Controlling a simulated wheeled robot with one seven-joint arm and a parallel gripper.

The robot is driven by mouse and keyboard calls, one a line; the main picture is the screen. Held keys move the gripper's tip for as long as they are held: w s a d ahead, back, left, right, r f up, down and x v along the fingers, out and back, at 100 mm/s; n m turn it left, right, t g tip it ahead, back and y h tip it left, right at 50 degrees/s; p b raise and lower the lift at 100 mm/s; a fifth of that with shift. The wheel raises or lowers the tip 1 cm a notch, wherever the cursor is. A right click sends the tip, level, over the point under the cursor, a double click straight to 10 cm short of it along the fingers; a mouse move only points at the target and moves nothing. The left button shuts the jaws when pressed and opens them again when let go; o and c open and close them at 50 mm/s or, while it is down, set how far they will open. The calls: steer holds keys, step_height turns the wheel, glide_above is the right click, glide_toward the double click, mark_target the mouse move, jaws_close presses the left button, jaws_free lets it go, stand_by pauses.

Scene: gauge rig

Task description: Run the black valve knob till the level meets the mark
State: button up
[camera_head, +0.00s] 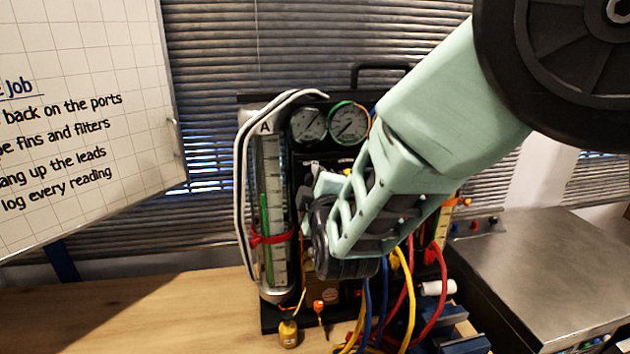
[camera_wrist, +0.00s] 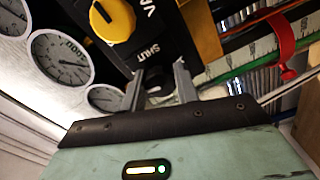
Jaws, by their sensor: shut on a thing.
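In the wrist view my gripper (camera_wrist: 160,78) is shut on the black valve knob (camera_wrist: 155,89), just below the word SHUT on a black plate. The knob is mostly hidden between the fingers, and my arm covers it in the head view. Sight tube A (camera_head: 270,165) stands upright at the left of the rig, with a scale. A red band (camera_head: 270,239) goes around it. A green column (camera_head: 265,212) shows in the tube and its top looks higher than the band. The red band also shows in the wrist view (camera_wrist: 284,42).
Round dials (camera_head: 349,122) sit at the rig's top. A yellow knob (camera_wrist: 112,18) is close to my fingers. A white hose (camera_head: 241,180) loops beside tube A. Coloured hoses (camera_head: 408,295) hang at the lower right.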

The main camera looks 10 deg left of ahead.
steer(key=shift+n, duration=0.9)
steer(key=o, duration=1)
steer(key=shift+c, duration=0.2)
steer(key=shift+s, duration=0.1)
steer(key=b+v, duration=0.4)
steer(key=v, duration=1.3)
steer(key=shift+s+b, duration=0.15)
steer(key=shift+b, duration=0.25)
